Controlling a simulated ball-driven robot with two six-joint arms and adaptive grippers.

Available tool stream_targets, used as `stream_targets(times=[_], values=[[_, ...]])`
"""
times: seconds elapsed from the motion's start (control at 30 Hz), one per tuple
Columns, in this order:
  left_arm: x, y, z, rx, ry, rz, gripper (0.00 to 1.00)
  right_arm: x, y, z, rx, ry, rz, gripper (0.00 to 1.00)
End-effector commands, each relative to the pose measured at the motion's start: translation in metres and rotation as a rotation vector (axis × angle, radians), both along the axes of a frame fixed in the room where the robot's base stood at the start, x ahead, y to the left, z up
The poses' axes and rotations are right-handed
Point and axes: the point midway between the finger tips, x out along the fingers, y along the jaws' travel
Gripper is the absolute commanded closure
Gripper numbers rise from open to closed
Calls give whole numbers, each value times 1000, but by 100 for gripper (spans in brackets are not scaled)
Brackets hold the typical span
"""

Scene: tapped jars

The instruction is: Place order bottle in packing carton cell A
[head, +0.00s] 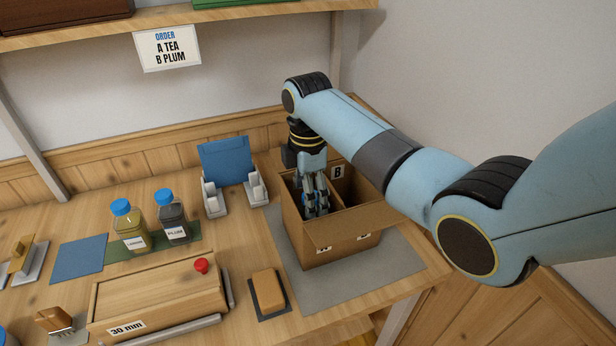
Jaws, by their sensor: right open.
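The packing carton (310,246) stands open on a grey mat at the table's right, with a divider between two cells. A "B" label marks the right cell. My right gripper (317,208) points down into the left cell and is open. Any bottle in that cell is hidden by the gripper and the carton walls. A blue-capped bottle of yellowish content (130,229) and a blue-capped dark bottle labelled PLUM (172,221) stand upright on a green mat at left. The order sign (166,48) reads "A TEA, B PLUM". My left gripper is not in view.
A wooden box (158,293) labelled "30 mm" with a red knob lies in front. A tan block (268,291) sits on a dark pad. A blue panel (226,162) with grey holders stands left of the carton.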

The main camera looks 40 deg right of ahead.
Motion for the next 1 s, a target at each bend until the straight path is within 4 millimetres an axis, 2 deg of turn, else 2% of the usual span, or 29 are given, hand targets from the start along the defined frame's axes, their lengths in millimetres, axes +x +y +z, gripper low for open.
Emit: stream_targets(times=[0.1,0.3,1.0], values=[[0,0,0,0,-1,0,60,1,0,23,-1,-3,1,24],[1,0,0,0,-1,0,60,0,-1,42,-1,-1,0,24],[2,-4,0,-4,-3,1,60,0,0,44,0,0,1,24]])
